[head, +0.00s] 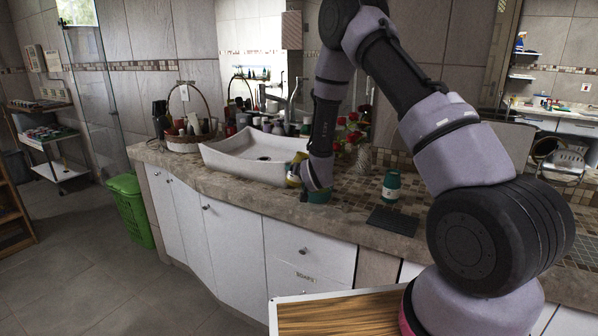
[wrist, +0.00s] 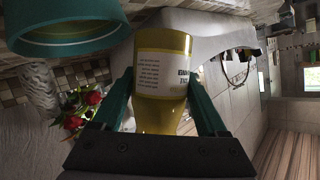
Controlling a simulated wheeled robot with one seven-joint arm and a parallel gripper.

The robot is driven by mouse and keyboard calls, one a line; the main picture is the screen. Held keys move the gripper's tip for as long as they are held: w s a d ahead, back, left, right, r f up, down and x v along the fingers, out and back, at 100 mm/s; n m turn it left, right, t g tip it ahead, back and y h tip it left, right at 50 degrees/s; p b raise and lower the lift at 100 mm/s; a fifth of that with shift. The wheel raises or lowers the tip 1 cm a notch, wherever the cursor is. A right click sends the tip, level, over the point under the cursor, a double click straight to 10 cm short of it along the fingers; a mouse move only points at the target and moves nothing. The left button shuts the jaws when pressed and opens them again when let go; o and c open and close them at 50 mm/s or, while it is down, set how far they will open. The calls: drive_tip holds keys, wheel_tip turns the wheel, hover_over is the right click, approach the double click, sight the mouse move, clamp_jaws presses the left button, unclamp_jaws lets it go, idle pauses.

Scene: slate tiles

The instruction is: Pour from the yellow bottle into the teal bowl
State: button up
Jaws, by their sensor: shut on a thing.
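My gripper (head: 306,178) is shut on the yellow bottle (head: 292,173) just in front of the sink in the head view, with the arm hiding part of the bottle. In the wrist view the yellow bottle (wrist: 162,112) sits between the two dark green fingers, its white label showing. The bottle looks tilted; its mouth and any flow are not clear to see. The teal bowl (head: 319,197) stands on the counter close below my gripper, partly hidden by it. In the wrist view the bowl (wrist: 75,45) fills the upper left, beside the bottle.
A teal-green jar (head: 392,186) and a dark flat mat (head: 393,221) lie to the right on the counter. Red flowers (head: 352,134) stand behind my gripper. The white sink (head: 245,158) and a basket of toiletries (head: 187,138) are to the left.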

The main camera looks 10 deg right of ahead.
drive_tip(key=shift+a+f+m, duration=0.1)
drive_tip(key=shift+a+m, duration=0.05)
drive_tip(key=shift+m, duration=0.15)
drive_tip(key=shift+a+f+m+y, duration=0.2)
drive_tip(key=shift+f+m+y, duration=0.1)
drive_tip(key=shift+f, duration=0.25)
drive_tip(key=shift+a+f+m+y, duration=0.2)
drive_tip(key=shift+f+y, duration=0.1)
drive_tip(key=shift+f, duration=0.25)
